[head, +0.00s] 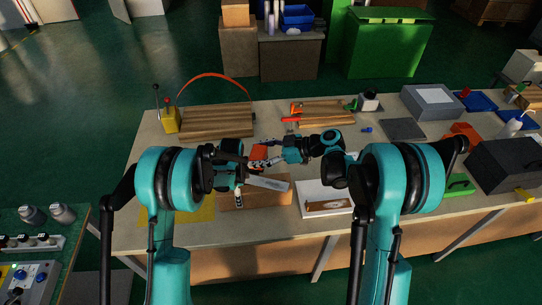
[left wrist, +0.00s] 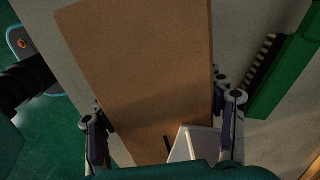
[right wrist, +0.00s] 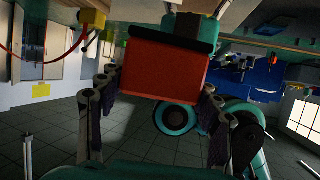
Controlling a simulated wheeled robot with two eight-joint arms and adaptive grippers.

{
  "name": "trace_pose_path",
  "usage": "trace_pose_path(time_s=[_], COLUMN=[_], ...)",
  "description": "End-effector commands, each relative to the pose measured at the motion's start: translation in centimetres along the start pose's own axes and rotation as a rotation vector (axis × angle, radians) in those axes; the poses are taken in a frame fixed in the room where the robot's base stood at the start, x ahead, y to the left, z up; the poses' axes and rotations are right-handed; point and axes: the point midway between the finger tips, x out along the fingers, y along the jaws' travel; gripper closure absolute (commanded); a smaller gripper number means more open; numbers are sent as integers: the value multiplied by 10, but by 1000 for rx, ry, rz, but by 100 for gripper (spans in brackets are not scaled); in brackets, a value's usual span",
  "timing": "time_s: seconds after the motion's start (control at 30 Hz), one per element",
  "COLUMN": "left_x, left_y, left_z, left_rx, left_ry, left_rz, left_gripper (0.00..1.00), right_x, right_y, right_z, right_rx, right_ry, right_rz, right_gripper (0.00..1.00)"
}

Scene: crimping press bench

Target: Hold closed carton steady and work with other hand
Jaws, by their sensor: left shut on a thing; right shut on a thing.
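The closed brown carton (head: 272,196) lies on the bench in front of me. It also fills the middle of the left wrist view (left wrist: 150,75). My left gripper (head: 240,188) is shut on the carton, with one finger on each side of it (left wrist: 165,130). My right gripper (head: 268,162) is beyond and above the carton, shut on an orange-red block-like thing (head: 258,153). In the right wrist view the red thing (right wrist: 165,75) sits between both fingers; what it is I cannot tell. A pale flat strip (head: 268,184) shows above the carton.
A white framed tray (head: 312,209) lies right of the carton. A yellow mat (head: 200,214) is under my left arm. Wooden boards with a red hoop (head: 215,122) lie behind. A dark grey box (head: 505,165) and a green case (head: 459,187) stand at right.

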Motion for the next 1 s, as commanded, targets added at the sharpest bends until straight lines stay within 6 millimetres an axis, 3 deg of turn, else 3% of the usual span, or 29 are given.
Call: trace_pose_path(time_s=[0.1,0.27,0.7,1.0], left_x=[0,0,0,0], left_y=[0,-1,-1,-1], left_z=[0,0,0,0], left_rx=[0,0,0,0], left_ry=[0,0,0,0], left_rz=[-1,-2,-2,-2], left_gripper=[59,59,59,59], right_x=[-2,-4,12,14], right_y=[-2,-5,-5,-6], right_z=[-15,-22,16,23], right_rx=[-69,-113,-117,-116], right_ry=[6,10,9,9], right_rz=[-130,-209,-218,-217], right_gripper=[68,68,68,68])
